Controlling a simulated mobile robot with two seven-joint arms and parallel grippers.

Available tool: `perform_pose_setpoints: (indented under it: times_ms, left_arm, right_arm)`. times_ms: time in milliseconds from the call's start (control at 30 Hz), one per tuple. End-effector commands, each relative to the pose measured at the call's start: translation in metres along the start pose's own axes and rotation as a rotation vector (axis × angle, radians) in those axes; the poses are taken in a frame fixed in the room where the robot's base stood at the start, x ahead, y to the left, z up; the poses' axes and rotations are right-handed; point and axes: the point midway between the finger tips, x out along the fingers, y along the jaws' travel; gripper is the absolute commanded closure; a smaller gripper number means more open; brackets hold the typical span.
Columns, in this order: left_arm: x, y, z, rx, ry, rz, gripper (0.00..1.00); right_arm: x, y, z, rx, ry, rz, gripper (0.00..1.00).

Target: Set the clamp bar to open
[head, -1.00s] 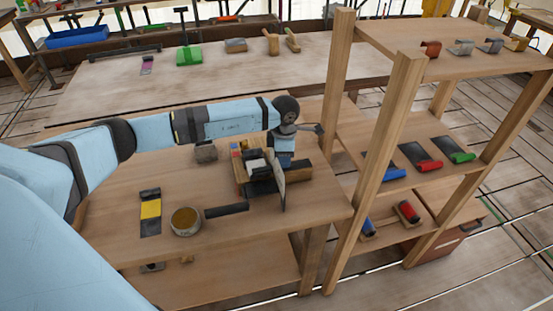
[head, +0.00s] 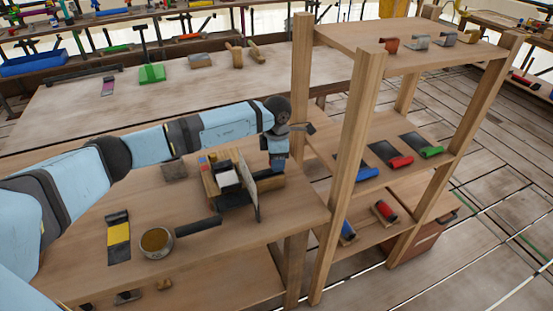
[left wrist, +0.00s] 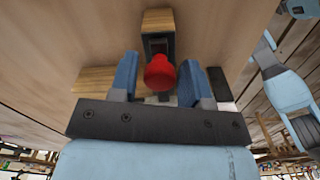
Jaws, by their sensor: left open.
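A wooden fixture (head: 211,184) with a thin upright panel (head: 249,185) stands on the near workbench. My left gripper (head: 277,166) is just right of the panel, above a wooden block at the fixture's right side. In the left wrist view its two blue fingers (left wrist: 158,80) stand apart, one on each side of a red knob (left wrist: 160,72). The knob sits in front of a dark slotted part (left wrist: 158,45) on a wooden block (left wrist: 157,19). Contact between fingers and knob cannot be told. I cannot clearly make out which part is the clamp bar. My right gripper is out of view.
A round tin (head: 156,241) and a yellow-and-black item (head: 118,237) lie on the near bench (head: 195,252). A wooden shelf rack (head: 360,130) with several coloured tools stands close on the right. A longer bench (head: 215,95) runs behind.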

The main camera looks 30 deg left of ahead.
Motion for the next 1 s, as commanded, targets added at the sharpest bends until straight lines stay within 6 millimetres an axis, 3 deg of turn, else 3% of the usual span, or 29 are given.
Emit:
perform_pose_setpoints:
  times_ms: [167,500,700,1000]
  left_arm:
    - [-0.017,0.001,0.000,0.000,-0.001,0.002,0.56]
    - [-0.092,0.001,0.002,0.002,-0.002,0.004,0.56]
    - [-0.125,0.001,0.003,0.001,-0.001,0.002,0.56]
    - [-0.138,0.000,0.002,0.001,0.000,0.000,0.56]
  right_arm:
    - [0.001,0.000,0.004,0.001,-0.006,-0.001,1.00]
    - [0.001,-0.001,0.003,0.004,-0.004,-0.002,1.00]
    - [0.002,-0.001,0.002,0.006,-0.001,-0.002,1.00]
    - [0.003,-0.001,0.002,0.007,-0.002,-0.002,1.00]
